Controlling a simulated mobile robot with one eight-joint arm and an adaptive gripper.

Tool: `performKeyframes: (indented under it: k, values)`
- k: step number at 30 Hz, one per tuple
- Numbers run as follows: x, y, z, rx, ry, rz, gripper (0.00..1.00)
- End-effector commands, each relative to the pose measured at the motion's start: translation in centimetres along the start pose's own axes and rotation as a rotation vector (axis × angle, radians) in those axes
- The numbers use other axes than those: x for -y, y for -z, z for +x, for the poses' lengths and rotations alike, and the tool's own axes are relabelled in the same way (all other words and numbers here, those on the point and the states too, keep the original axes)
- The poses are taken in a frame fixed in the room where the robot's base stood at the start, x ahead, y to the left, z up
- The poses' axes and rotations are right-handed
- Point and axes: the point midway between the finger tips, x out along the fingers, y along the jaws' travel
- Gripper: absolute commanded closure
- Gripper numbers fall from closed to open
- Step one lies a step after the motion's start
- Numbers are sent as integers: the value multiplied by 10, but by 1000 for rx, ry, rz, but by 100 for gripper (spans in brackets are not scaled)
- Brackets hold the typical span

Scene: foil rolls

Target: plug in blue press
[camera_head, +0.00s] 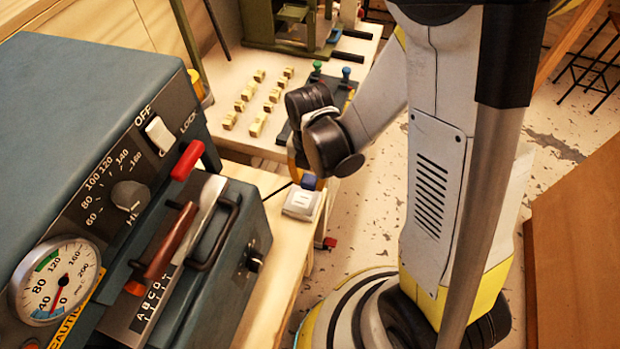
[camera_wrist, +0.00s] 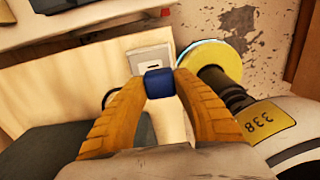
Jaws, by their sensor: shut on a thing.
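My gripper (camera_wrist: 160,88) is shut on a small blue plug (camera_wrist: 160,82), which sits between its two orange-yellow fingers in the wrist view. In the head view the blue plug (camera_head: 308,182) shows just under my gripper (camera_head: 305,176). A pale grey outlet box (camera_head: 300,203) lies at the wooden bench's edge directly below or beside the plug; it also shows beyond the fingertips in the wrist view (camera_wrist: 148,58). I cannot tell whether plug and box touch. The blue-teal press (camera_head: 70,110) fills the left, with a dial gauge, knob, white switch and red-tipped lever.
A thin black cable (camera_head: 277,191) runs over the wooden bench (camera_head: 272,290) near the outlet. A pale table (camera_head: 235,75) behind holds several small yellow blocks (camera_head: 258,124) and a green machine (camera_head: 285,20). A brown wooden surface (camera_head: 580,240) stands at the right.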

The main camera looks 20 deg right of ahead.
Motion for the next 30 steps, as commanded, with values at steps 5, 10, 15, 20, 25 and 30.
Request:
performKeyframes:
  k: [5,10,15,20,25,30]
  values:
    - [-4,2,15,0,0,-1,97]
    - [-9,4,31,0,0,0,97]
    - [-14,7,47,0,0,-1,97]
    - [-18,9,58,0,0,0,97]
    - [-20,10,61,0,0,1,97]
    - [-20,10,60,0,0,1,97]
